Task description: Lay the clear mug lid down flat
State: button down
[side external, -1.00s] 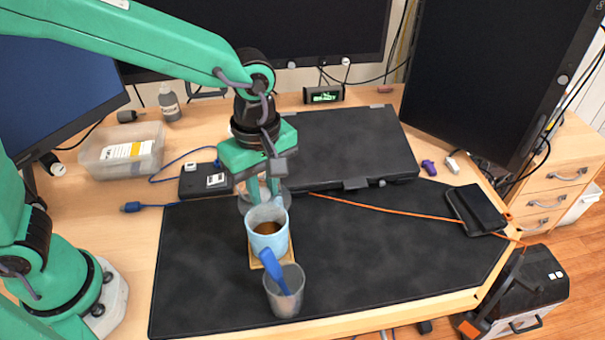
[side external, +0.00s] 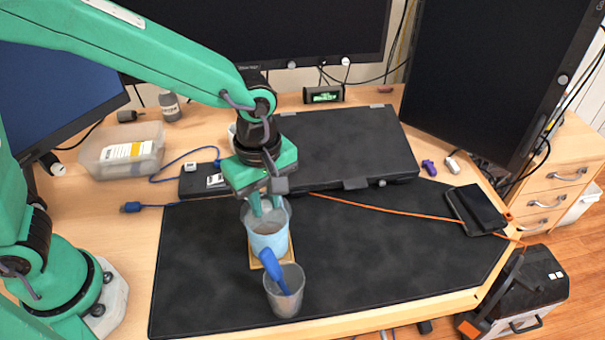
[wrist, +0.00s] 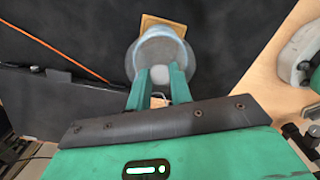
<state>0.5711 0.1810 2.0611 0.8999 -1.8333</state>
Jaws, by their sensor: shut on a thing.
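The clear mug lid (side external: 281,213) is a see-through grey disc at the top of the light blue mug (side external: 268,244). My gripper (side external: 266,206) is shut on the lid from above, with its green fingers pointing down. In the wrist view the lid (wrist: 160,57) lies between and beyond the fingertips (wrist: 161,76) and covers most of the mug's opening. The mug stands upright on a wooden coaster (side external: 287,257). I cannot tell whether the lid touches the mug's rim.
A clear grey cup (side external: 284,301) with a blue-handled tool (side external: 270,266) stands just in front of the mug. An orange cable (side external: 400,211) crosses the black mat (side external: 390,270). A black case (side external: 345,145) lies behind.

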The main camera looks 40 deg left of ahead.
jog(key=shift+f, duration=0.75)
dwell(0.5)
jog(key=c, duration=1.7)
grip_release()
jog(key=shift+o, duration=0.5)
jog(key=o, duration=0.6)
jog(key=shift+c, duration=0.2)
jog(key=shift+r, duration=0.15)
jog(key=shift+r, duration=3.8)
